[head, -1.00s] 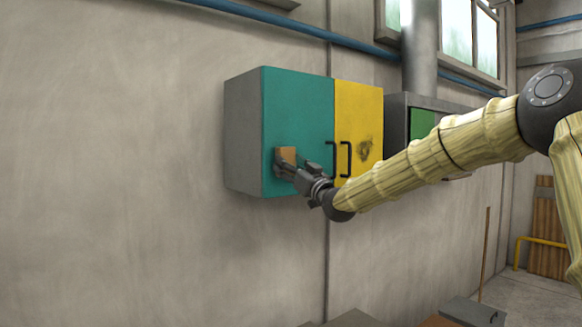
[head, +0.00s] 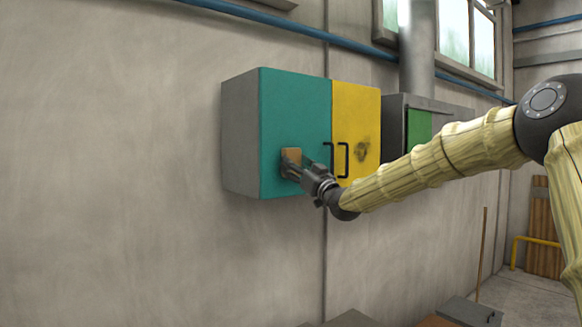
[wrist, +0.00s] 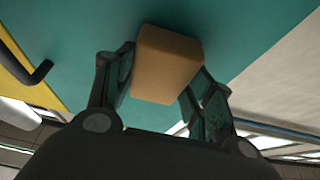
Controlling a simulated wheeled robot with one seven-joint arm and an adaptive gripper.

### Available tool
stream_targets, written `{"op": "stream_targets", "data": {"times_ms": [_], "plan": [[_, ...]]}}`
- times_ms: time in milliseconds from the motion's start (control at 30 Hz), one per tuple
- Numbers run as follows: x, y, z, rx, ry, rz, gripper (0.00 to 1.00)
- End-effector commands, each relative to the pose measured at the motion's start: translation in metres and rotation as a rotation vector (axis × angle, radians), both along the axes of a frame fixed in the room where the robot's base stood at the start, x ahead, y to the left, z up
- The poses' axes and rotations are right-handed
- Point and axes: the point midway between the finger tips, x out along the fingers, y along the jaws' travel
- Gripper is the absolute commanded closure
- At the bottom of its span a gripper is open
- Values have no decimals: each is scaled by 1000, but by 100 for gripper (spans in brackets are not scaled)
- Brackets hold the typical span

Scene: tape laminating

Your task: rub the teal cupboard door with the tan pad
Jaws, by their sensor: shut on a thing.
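The teal cupboard door (head: 290,110) is the left door of a grey wall cupboard and is closed. It also fills the upper part of the wrist view (wrist: 235,25). My gripper (head: 290,166) is at the lower middle of this door. It is shut on the tan pad (head: 292,155), with one finger on each side of the pad in the wrist view (wrist: 168,62). The pad appears to lie against the door; its contact face is hidden.
A yellow door (head: 358,110) with a dark smudge is to the right of the teal one. Black handles (head: 329,157) stick out near the seam, just right of my gripper. A blue pipe (head: 290,25) runs above. A second cupboard with a green door (head: 419,124) is further right.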

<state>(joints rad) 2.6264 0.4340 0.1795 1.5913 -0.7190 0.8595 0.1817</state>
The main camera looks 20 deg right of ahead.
Motion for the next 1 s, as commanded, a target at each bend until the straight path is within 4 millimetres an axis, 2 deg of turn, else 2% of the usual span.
{"op": "stream_targets", "data": {"times_ms": [133,367,1000], "plan": [[2,-6,0,1,0,-1,66],[4,-3,0,0,0,0,66],[-6,35,-1,-1,1,2,66]]}}
